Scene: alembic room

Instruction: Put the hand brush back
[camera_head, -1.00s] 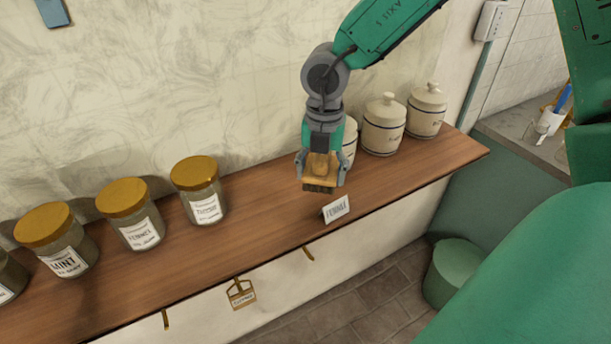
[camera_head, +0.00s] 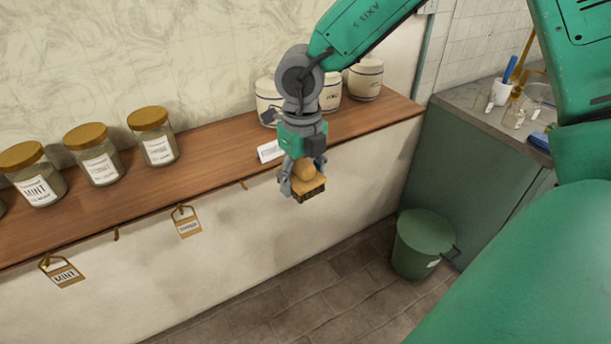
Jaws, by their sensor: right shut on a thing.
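The hand brush (camera_head: 309,190) has a light wooden body and dark bristles that point down. My right gripper (camera_head: 303,178) is shut on it and holds it in the air in front of the shelf's front edge. The wooden shelf (camera_head: 215,157) runs along the wall. Small hooks or pegs (camera_head: 243,185) stick out below its front edge. My left gripper is not in view.
Glass jars with yellow lids (camera_head: 151,137) stand on the shelf at left. White canisters (camera_head: 365,78) and a small white card (camera_head: 270,151) are at its right part. A green bin (camera_head: 422,244) stands on the floor. A grey counter (camera_head: 480,118) at right holds a white cup (camera_head: 500,92).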

